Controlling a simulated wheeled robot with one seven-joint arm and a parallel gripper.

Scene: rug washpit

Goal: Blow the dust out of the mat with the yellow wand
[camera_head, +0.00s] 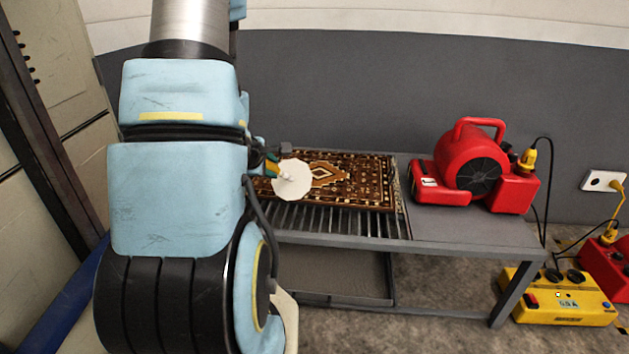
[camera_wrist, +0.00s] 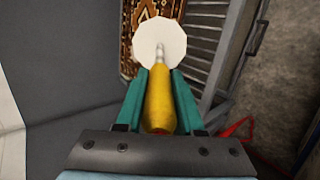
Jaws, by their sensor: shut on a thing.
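The yellow wand (camera_wrist: 160,103) is between the two green fingers of my gripper (camera_wrist: 158,82), which is shut on it in the wrist view. A pale round disc (camera_wrist: 160,42) sits around the wand's metal tip. In the head view the disc (camera_head: 292,180) shows in front of the mat's left part, and my arm hides most of the gripper. The patterned brown mat (camera_head: 365,182) lies flat on the slatted part of a grey bench (camera_head: 470,228). The disc covers part of the mat (camera_wrist: 130,60) in the wrist view. I cannot tell whether the tip touches it.
A red blower (camera_head: 470,170) stands on the bench's right end, with a yellow plug and black cord beside it. A yellow box (camera_head: 560,305) and a red box (camera_head: 608,262) sit on the floor at right. A wall outlet (camera_head: 603,181) is above them. A tray (camera_head: 335,275) is under the slats.

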